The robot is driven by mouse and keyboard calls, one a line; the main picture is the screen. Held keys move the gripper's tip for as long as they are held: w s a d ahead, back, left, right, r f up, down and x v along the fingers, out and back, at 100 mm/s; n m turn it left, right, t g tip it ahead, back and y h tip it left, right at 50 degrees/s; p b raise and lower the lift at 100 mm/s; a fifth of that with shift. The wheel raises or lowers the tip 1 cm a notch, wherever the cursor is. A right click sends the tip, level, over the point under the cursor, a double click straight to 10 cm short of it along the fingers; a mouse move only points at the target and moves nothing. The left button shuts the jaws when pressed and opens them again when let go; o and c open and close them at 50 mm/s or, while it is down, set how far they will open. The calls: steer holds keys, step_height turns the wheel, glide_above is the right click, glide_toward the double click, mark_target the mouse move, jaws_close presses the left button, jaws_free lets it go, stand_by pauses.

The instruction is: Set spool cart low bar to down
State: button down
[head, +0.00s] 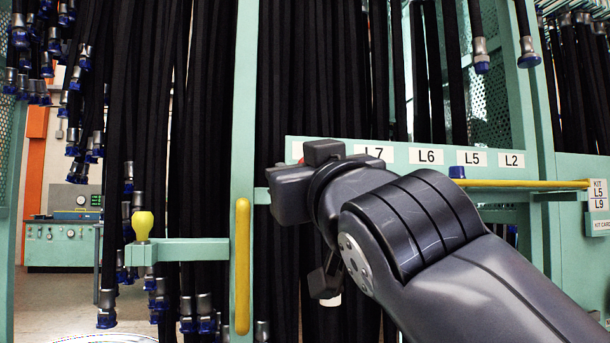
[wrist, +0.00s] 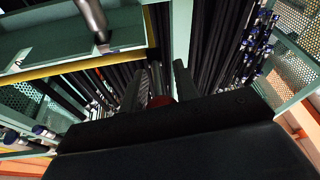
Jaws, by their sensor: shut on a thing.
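My gripper (wrist: 160,80) reaches toward the green hose rack, and its fingers are hidden behind my own wrist in the head view. In the wrist view its two fingers stand either side of a small dark-red thing (wrist: 161,101), and it is shut on it. The red thing is mostly hidden, so I cannot tell its shape. In the head view a yellow horizontal bar (head: 530,184) crosses the rack at right. A yellow upright bar (head: 242,266) is on the green post left of my gripper. I cannot tell which part is the spool cart's low bar.
Black hoses (head: 180,120) with blue-capped ends hang densely around. A green label plate (head: 395,155) is close behind my wrist. A green arm with a yellow-green knob (head: 142,223) juts left from the post. A green bench (head: 62,245) stands far left.

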steer(key=shift+f, duration=0.2)
stand_by(0.3)
steer(key=c, duration=1.1)
jaws_free()
